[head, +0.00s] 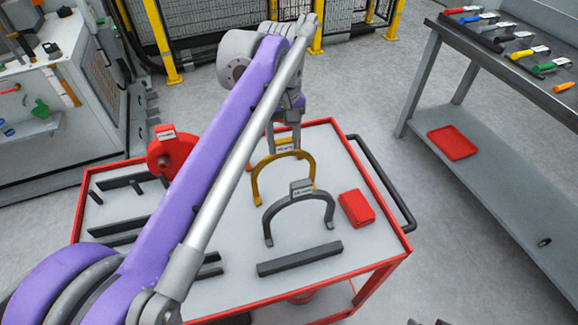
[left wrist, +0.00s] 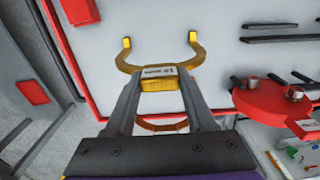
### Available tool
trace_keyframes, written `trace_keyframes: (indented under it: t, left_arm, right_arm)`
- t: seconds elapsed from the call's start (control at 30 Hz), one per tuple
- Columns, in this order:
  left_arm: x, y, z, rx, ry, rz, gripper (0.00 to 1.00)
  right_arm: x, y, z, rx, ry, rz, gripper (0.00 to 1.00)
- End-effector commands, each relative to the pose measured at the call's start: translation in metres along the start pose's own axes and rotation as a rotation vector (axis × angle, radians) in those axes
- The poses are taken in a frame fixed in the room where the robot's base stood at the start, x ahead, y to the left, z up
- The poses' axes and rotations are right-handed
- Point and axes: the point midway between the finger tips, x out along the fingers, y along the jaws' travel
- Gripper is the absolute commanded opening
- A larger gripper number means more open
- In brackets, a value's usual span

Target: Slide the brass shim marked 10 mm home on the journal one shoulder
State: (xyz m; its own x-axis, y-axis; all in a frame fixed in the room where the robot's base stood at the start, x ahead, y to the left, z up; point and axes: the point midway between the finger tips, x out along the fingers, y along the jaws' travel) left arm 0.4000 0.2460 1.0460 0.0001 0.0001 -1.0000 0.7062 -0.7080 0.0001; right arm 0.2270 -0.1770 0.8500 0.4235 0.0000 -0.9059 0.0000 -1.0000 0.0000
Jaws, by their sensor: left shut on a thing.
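The brass shim (head: 257,186) is a yellow horseshoe with a labelled block at its crown. My left gripper (head: 286,139) is shut on that block above the red-rimmed cart. In the left wrist view the fingers of my left gripper (left wrist: 159,88) stand either side of the block of the shim (left wrist: 197,50), whose open ends point away from me. A label shows on it, but I cannot read it surely. I cannot tell whether the shim touches the cart top. The journal one shoulder is not in view. My right gripper is not in view.
A grey horseshoe shim (head: 270,218) lies close by on the cart (head: 384,262), with a red box (head: 356,208), a dark bar (head: 300,259) and a red round piece (head: 168,152). A bench (head: 510,75) with tools stands right. The floor between is clear.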

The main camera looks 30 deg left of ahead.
Motion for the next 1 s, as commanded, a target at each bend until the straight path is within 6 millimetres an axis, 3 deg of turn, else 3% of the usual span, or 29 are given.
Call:
trace_keyframes:
  t: [0.27, 1.0]
  left_arm:
    - [-0.009, 0.0, 0.0, 0.0, 0.0, 0.0, 0.0]
    - [-0.062, 0.0, 0.0, 0.0, 0.001, 0.001, 0.0]
  right_arm:
    - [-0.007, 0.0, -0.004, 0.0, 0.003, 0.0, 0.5]
    - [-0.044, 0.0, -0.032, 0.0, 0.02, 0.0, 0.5]
